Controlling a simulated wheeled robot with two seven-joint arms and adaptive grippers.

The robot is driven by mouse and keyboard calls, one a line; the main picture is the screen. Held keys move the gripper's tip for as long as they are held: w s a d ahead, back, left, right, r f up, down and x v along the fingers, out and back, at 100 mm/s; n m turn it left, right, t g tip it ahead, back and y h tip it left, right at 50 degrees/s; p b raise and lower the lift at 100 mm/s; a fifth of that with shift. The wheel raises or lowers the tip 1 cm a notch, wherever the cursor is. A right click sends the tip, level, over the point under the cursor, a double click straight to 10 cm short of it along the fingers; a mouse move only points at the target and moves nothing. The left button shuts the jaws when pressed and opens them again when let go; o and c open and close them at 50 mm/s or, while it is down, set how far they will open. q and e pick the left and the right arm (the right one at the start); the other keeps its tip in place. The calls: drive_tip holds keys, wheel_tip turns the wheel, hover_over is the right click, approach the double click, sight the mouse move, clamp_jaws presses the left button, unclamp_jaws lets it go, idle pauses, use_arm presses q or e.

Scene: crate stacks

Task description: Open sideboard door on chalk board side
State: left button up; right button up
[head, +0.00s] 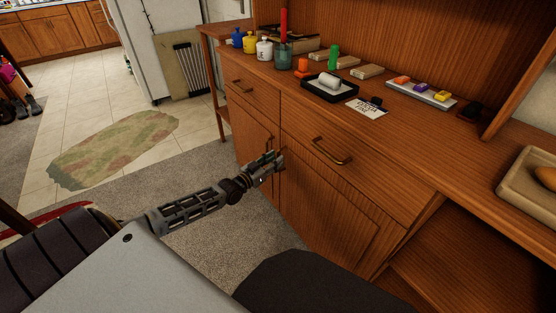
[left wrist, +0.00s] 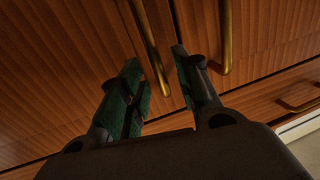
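The wooden sideboard (head: 300,205) has two lower doors under two drawers. My left gripper (head: 274,161) is at the door fronts, near where the doors meet. In the left wrist view its green-padded fingers (left wrist: 157,62) are apart. One brass door handle (left wrist: 150,42) appears between them; I cannot tell if they touch it. A second brass handle (left wrist: 226,38) is just right of the right finger. Both doors look shut. My right gripper is not in view.
The sideboard top holds coloured jars (head: 250,43), a black tray (head: 329,88), a lettered card (head: 367,108) and a marker tray (head: 421,94). A drawer handle (head: 331,153) sticks out above the right door. A dark striped panel (head: 188,68) stands beyond the sideboard's left end. Carpet is clear left of my gripper.

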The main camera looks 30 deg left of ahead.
use_arm(q)
drive_tip(key=shift+w+d+b, duration=0.25)
drive_tip(key=shift+w+b, duration=0.2)
drive_tip(key=shift+w, duration=0.75)
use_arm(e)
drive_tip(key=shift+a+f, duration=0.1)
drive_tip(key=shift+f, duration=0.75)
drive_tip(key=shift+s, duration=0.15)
use_arm(q)
drive_tip(key=c, duration=0.7)
clamp_jaws()
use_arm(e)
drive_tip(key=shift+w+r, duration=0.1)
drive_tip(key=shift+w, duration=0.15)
